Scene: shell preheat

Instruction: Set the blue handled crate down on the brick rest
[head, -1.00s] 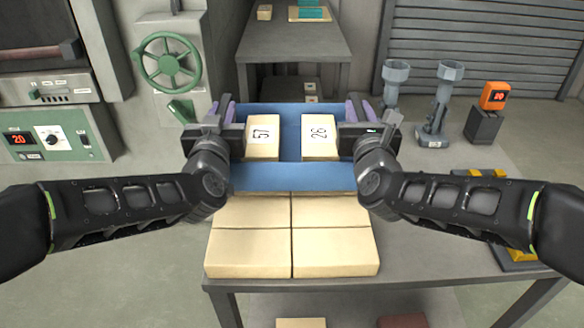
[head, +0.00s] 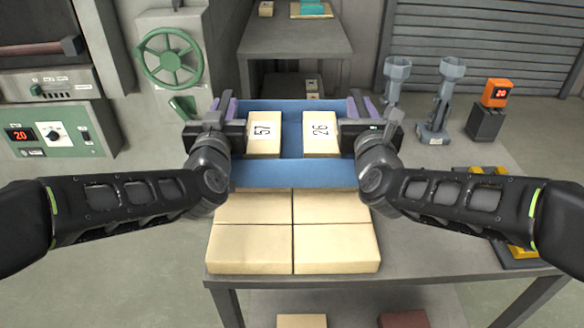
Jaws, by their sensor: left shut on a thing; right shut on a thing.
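The blue crate (head: 292,174) is held level between my two grippers in the head view. It carries two cream blocks, one marked 57 (head: 264,135) on the left and one marked 26 (head: 320,135) on the right. My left gripper (head: 226,108) is shut on the crate's left side and my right gripper (head: 362,108) is shut on its right side. The handles are mostly hidden by the grippers. The brick rest (head: 292,248), several cream bricks laid flat on the table, shows in front of the crate. The crate hides its far part; I cannot tell whether they touch.
The grey table (head: 420,262) holds the bricks. Two grey stands (head: 437,115) and a black box with an orange display (head: 496,93) stand to the right. Yellow and black items lie near the right edge. Another grey table (head: 295,38) and a green handwheel (head: 170,57) are behind.

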